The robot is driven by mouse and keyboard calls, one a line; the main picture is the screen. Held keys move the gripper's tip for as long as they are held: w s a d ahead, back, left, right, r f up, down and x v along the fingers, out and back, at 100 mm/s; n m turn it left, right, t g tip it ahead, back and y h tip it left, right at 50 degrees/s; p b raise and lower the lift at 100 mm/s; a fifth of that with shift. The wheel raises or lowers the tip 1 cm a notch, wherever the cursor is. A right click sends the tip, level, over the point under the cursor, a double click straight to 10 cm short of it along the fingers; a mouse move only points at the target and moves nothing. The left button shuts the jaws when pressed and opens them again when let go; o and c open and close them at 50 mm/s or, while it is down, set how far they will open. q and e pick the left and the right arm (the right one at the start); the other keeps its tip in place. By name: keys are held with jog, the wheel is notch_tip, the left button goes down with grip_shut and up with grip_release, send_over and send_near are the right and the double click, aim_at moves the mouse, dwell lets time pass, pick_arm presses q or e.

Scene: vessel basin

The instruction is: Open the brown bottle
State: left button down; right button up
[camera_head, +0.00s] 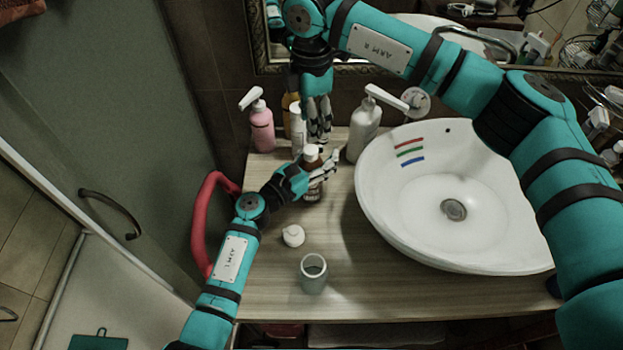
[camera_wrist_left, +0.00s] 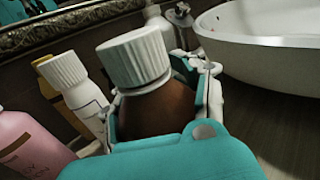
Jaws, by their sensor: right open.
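The brown bottle (camera_head: 313,192) has a white ribbed cap and stands upright near the middle of the wooden counter. In the left wrist view, the brown bottle (camera_wrist_left: 158,112) and its white cap (camera_wrist_left: 135,58) fill the centre. The cap is on the bottle. My left gripper (camera_head: 322,172) has its fingers on both sides of the bottle and appears shut on it below the cap. My right gripper (camera_head: 319,122) points down, open and empty, just behind and above the cap.
A pink pump bottle (camera_head: 262,130), a white-capped bottle (camera_head: 298,127) and a yellow bottle (camera_head: 289,103) stand behind at left. A white dispenser (camera_head: 364,132) and the basin (camera_head: 455,255) are at right. A small white object (camera_head: 293,236) and a cup (camera_head: 313,275) stand in front.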

aim_at(311, 150)
dwell(0.7)
jog(key=m, duration=0.3)
jog(key=shift+s+a+m, duration=0.1)
jog(key=shift+m, duration=0.3)
jog(key=shift+f, duration=0.25)
jog(key=shift+m, duration=0.3)
notch_tip(311, 150, down, 8)
jog(key=shift+r, duration=0.25)
